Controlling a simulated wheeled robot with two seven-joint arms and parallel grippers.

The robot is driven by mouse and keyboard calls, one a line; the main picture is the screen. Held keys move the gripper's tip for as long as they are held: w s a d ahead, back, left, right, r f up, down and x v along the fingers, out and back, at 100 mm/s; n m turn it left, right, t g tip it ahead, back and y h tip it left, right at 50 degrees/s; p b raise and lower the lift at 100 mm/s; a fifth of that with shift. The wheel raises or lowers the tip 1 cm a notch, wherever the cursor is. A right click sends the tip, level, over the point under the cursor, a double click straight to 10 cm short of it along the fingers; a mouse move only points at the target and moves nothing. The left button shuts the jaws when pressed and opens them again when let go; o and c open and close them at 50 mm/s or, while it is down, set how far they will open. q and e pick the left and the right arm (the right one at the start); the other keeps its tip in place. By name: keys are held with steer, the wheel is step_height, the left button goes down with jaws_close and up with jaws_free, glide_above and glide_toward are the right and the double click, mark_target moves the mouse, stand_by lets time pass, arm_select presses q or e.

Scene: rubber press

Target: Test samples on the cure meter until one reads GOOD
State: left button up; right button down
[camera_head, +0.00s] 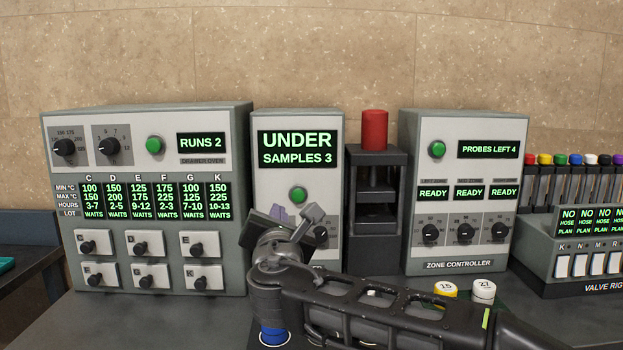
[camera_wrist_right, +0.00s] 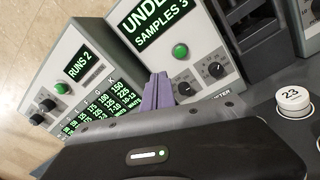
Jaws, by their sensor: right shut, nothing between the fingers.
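The cure meter (camera_head: 265,180) is the grey middle box; its green display reads "UNDER" and "SAMPLES 3". Its round green button (camera_head: 298,195) is below the display, and dark knobs show lower right, partly behind my arm. My right gripper (camera_head: 281,214) is in front of the meter, just left of and below the button, apparently clear of it. Its purple fingers (camera_wrist_right: 157,92) are together and empty in the right wrist view. My left gripper is not in view.
Left stands an oven-like box (camera_head: 240,270) reading "RUNS 2". Right of the meter are a dark press with a red top (camera_head: 374,130) and the zone controller (camera_head: 459,265). A valve rig (camera_head: 595,240) is far right. A blue-topped item (camera_head: 273,335) shows below my arm.

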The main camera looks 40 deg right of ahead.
mark_target(298, 196)
steer(key=shift+s+d+f+n+g+h, duration=0.2)
steer(key=shift+d+f+n, duration=0.25)
steer(key=shift+n, duration=0.25)
steer(key=shift+s+d+f+n+g+h, duration=0.1)
steer(key=shift+s+d+f+n, duration=0.2)
steer(key=shift+d+n, duration=0.35)
steer(key=shift+s+d+f+n+g+h, duration=0.15)
steer(key=shift+d+f+n, duration=0.3)
steer(key=shift+n, duration=0.3)
steer(key=shift+r, duration=0.1)
steer(key=x, duration=1.4)
steer(key=shift+x, duration=0.8)
